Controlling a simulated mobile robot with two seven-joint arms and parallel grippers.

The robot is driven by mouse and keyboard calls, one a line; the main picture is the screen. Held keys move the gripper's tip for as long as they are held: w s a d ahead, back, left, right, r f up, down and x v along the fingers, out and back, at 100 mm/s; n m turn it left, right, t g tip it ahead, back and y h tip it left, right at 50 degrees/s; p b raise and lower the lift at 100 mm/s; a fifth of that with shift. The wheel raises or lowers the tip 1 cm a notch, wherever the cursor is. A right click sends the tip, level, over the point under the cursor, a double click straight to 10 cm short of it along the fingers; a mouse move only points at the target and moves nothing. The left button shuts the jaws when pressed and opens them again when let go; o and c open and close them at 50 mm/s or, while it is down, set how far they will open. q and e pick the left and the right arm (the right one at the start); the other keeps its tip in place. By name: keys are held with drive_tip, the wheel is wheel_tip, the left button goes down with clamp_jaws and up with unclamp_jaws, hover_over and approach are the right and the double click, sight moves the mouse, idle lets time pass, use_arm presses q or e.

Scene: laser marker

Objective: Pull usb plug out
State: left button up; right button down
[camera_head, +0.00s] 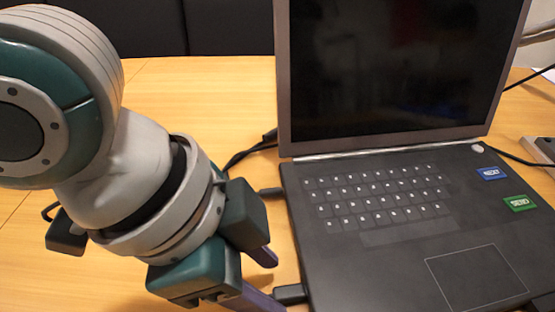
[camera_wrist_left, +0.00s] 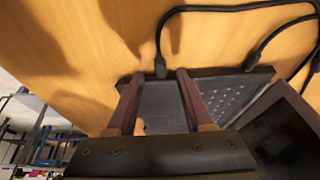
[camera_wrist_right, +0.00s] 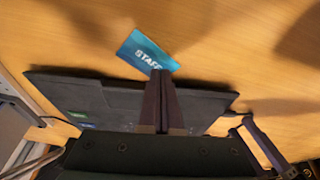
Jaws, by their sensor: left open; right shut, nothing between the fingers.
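The open laptop (camera_head: 400,237) has two black plugs in its left side. The near plug (camera_head: 290,294) sits close to the front, and the far plug (camera_head: 270,192) is nearer the hinge. My left gripper (camera_head: 272,283) is open at the laptop's left edge, beside the near plug. In the left wrist view, the near plug (camera_wrist_left: 160,68) lies between the two spread fingertips, with its cable curving away; the far plug (camera_wrist_left: 252,62) is off to the right. My right gripper (camera_wrist_right: 160,78) is shut and empty over the laptop's front edge; the head view does not show it.
A blue STAFF card (camera_wrist_right: 147,52) lies on the wooden table (camera_head: 190,85) in front of the laptop. Dark cables (camera_head: 238,158) run behind the laptop's left side. A grey box (camera_head: 541,150) stands at the right edge. The table left of the laptop is mostly clear.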

sight(289, 294)
use_arm(q)
drive_tip(key=shift+x, duration=1.25)
clamp_jaws()
